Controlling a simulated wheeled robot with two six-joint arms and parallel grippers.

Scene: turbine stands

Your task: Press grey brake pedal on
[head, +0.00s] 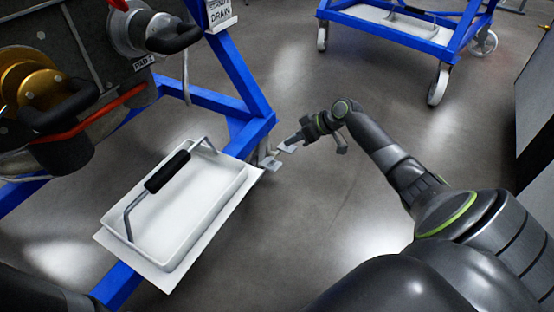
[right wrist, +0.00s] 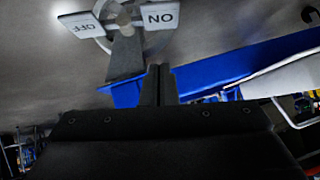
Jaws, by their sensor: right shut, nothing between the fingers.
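The grey brake pedal (right wrist: 124,50) shows at the top of the right wrist view. It has two pale plates on a grey bracket, the ON plate (right wrist: 160,17) on the right and the OFF plate (right wrist: 82,26) on the left. In the head view the pedal (head: 272,163) sits small and low at the corner of the blue stand. My right gripper (head: 293,141) is shut and empty, close beside the pedal's plates. Its fingers also show in the right wrist view (right wrist: 158,85), below the ON plate. I cannot tell whether they touch it. My left gripper is out of view.
The blue stand (head: 240,75) carries a turbine at upper left. A white tray (head: 190,215) with a black-gripped handle (head: 167,172) lies on it near the pedal. Another wheeled blue stand (head: 390,25) is at the back. The grey floor (head: 340,200) between is clear.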

